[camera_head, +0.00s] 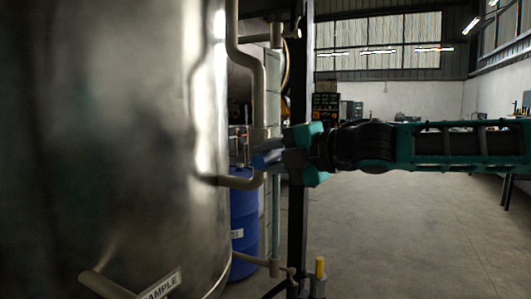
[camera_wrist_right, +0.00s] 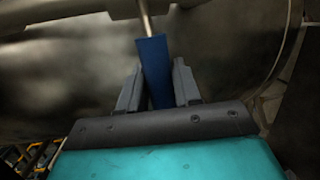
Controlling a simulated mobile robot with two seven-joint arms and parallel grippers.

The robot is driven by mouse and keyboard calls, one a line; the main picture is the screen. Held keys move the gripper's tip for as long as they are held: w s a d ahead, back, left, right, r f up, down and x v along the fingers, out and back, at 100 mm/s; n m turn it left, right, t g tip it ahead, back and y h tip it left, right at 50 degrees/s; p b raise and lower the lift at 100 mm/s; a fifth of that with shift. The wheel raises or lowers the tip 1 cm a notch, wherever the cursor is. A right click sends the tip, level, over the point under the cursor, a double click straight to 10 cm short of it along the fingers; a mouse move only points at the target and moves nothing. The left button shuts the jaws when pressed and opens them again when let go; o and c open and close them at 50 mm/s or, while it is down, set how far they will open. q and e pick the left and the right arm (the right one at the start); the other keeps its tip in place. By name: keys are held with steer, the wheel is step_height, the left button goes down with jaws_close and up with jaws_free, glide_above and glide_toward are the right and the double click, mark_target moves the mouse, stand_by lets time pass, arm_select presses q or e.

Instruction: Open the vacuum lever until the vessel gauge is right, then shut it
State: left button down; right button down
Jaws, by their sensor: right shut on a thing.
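The vessel (camera_head: 120,130) is a large steel tank filling the left of the head view. The vacuum lever (camera_head: 263,159) has a blue grip and sits by the bent pipe at the vessel's right side. In the right wrist view the blue lever (camera_wrist_right: 152,60) stands between the two grey fingers, on a thin metal rod. My right gripper (camera_head: 277,157) reaches in from the right and is shut on the lever; its fingers also show in the wrist view (camera_wrist_right: 157,88). No gauge face can be made out. My left gripper is out of view.
A bent pipe (camera_head: 262,80) and a dark upright post (camera_head: 297,235) stand near my right gripper. A blue drum (camera_head: 243,215) is behind them. A yellow handle (camera_head: 320,267) and a SAMPLE label (camera_head: 162,286) are low down. Open floor (camera_head: 410,235) lies right.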

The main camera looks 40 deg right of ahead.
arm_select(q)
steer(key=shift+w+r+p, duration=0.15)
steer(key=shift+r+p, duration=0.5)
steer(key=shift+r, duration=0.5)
arm_select(e)
steer(key=shift+r+m, duration=0.4)
steer(key=shift+r, duration=0.1)
steer(key=c, duration=0.9)
jaws_free()
